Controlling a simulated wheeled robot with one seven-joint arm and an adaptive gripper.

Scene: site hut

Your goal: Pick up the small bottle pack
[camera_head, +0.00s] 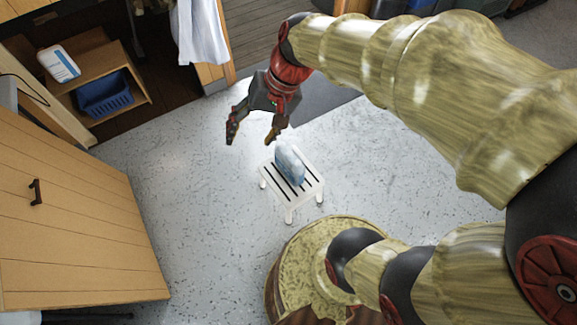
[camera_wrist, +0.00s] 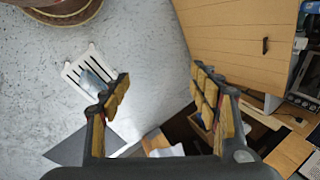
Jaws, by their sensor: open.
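The small bottle pack (camera_head: 290,164) is a pale blue, clear-wrapped bundle on a small white slatted stool (camera_head: 303,193). In the wrist view the pack (camera_wrist: 93,82) lies left of centre on the stool (camera_wrist: 72,73), partly hidden by my left-hand finger. My gripper (camera_head: 252,136) is open and empty. In the head view it is up and to the left of the pack, apart from it. In the wrist view my gripper (camera_wrist: 163,92) has its fingers spread wide, with floor between them.
A wooden door or cabinet front (camera_head: 75,215) stands at the left. An open shelf with a blue basket (camera_head: 104,94) and a white container (camera_head: 59,64) is at the upper left. A white cloth (camera_head: 197,32) hangs at the top. Speckled floor around the stool is clear.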

